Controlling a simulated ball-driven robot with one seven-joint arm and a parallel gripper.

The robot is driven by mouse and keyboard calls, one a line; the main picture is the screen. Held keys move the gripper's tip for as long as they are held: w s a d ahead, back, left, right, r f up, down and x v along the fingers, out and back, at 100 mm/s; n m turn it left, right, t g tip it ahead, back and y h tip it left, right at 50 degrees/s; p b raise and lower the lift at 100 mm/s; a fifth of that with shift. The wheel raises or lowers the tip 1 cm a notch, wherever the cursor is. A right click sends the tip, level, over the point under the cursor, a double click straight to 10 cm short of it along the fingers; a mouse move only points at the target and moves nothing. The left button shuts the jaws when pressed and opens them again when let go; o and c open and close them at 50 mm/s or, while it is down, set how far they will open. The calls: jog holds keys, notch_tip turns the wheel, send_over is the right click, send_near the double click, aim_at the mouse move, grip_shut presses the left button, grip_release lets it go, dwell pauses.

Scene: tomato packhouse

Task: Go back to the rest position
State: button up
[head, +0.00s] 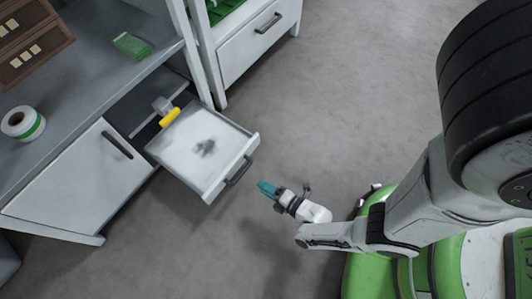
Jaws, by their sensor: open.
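My gripper (268,188) is in the middle of the head view, with teal fingers at the end of my white and grey arm. It is open and holds nothing that I can see. It is above the grey floor, just right of an open drawer (232,190) and apart from the drawer's dark handle (239,170). A dark smudge, perhaps a shadow or a thing, shows on the drawer's pale inside. A yellow and grey item (168,117) is at the drawer's back edge.
A grey worktop (90,82) bears a roll of white and green tape (22,122), a green pad (132,45) and a brown box (35,48). A closed drawer front (75,180) is at left. Another white cabinet (255,45) stands at the back. Floor (340,90) right of the drawer is clear.

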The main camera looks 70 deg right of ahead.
jog(key=shift+s+a, duration=0.1)
jog(key=shift+s, duration=0.1)
dwell(0.3)
jog(key=w+a+r+m+g+y, duration=0.5)
jog(key=w+a+r+m+g, duration=0.15)
jog(key=w, duration=0.35)
jog(key=s+d+r+m+g+h, duration=0.1)
jog(key=s+r+m+g, duration=0.4)
jog(key=r, duration=0.4)
jog(key=s+d+r+m+g, duration=0.2)
jog(key=s+r+m, duration=0.2)
jog(key=s+r, duration=0.3)
notch_tip(320, 180, up, 34)
jog(key=p, duration=3.2)
jog(key=shift+a+r+p, duration=0.15)
jog(key=shift+p, duration=0.25)
